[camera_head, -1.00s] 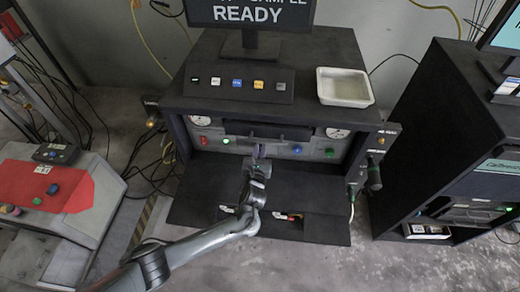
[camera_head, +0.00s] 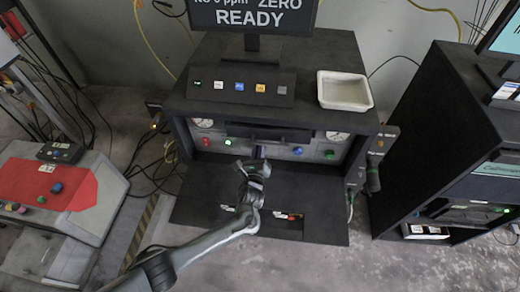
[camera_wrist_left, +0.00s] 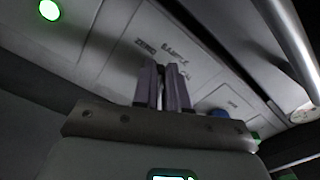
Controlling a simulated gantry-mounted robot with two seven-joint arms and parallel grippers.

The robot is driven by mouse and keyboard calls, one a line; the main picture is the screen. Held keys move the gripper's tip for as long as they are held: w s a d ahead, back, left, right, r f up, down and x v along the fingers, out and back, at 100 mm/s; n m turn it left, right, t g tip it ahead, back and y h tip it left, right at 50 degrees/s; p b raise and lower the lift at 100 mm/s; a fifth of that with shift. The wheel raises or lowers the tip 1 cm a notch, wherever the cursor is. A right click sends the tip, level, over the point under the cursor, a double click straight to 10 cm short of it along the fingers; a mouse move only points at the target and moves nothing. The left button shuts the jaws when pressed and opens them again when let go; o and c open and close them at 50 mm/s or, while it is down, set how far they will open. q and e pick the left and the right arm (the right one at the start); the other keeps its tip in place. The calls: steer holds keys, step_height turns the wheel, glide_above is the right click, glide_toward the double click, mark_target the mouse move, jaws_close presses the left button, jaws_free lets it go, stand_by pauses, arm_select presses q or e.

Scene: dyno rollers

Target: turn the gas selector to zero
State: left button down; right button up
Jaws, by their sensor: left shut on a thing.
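The gas selector is on the grey front panel (camera_head: 278,146) of the dark bench, at its middle, mostly hidden by my left gripper (camera_head: 258,158). In the left wrist view, the two purple-grey fingers of my left gripper (camera_wrist_left: 163,86) are close together at the panel, shut on the selector, which barely shows between them. The printed words ZERO (camera_wrist_left: 145,46) and SAMPLE (camera_wrist_left: 174,53) show just above the fingertips. The monitor (camera_head: 250,17) reads ZERO and READY. My right gripper is not in view.
Green (camera_head: 228,142) and blue (camera_head: 298,151) lights or buttons flank the gripper on the panel. A button box (camera_head: 238,86) and a white tray (camera_head: 343,90) are on top. A handle or hose (camera_head: 373,175) hangs at the right. A dark cabinet (camera_head: 440,140) stands further right.

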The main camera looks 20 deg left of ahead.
arm_select(q)
steer(key=n, duration=0.4)
steer(key=shift+s+a+f+n, duration=0.1)
steer(key=shift+a+f+n, duration=0.1)
steer(key=shift+a+n, duration=0.1)
stand_by(0.3)
steer(key=c, duration=1.2)
jaws_free()
steer(key=shift+o, duration=0.2)
